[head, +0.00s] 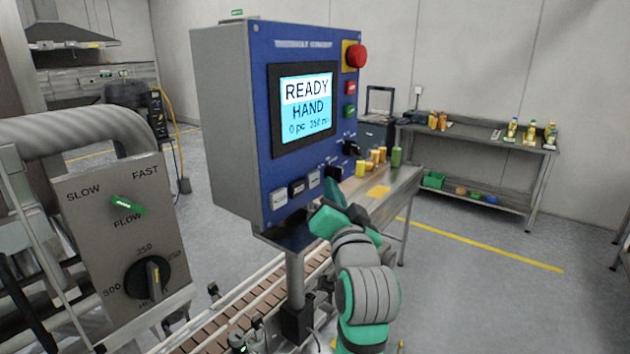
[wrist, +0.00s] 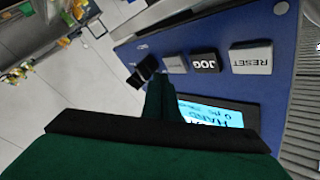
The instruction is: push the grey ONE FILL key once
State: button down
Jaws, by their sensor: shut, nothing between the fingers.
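The grey ONE FILL key (head: 314,179) is on the lower part of the blue control panel (head: 262,130), right of the black JOG key (head: 297,187). In the wrist view the grey key (wrist: 174,64) shows beside JOG (wrist: 205,62), its label unreadable. My gripper (head: 333,188) is shut and empty, in front of the panel's lower edge, right of the grey key. In the wrist view its green fingertips (wrist: 160,80) appear just below the grey key and black knobs; whether they touch the panel I cannot tell. The screen (head: 307,103) reads READY, HAND.
A white RESET key (head: 279,198) sits left of JOG. Black knobs (head: 350,147) are right of the grey key. A red emergency button (head: 356,56) is at the panel's top right. A conveyor (head: 225,325) runs below; a grey box with dials (head: 125,235) stands left.

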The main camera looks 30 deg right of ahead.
jog(key=shift+s+d, duration=0.25)
jog(key=shift+s, duration=0.45)
jog(key=shift+s+d, duration=0.3)
jog(key=shift+s, duration=0.35)
jog(key=shift+s+d, duration=0.25)
jog(key=shift+s, duration=0.45)
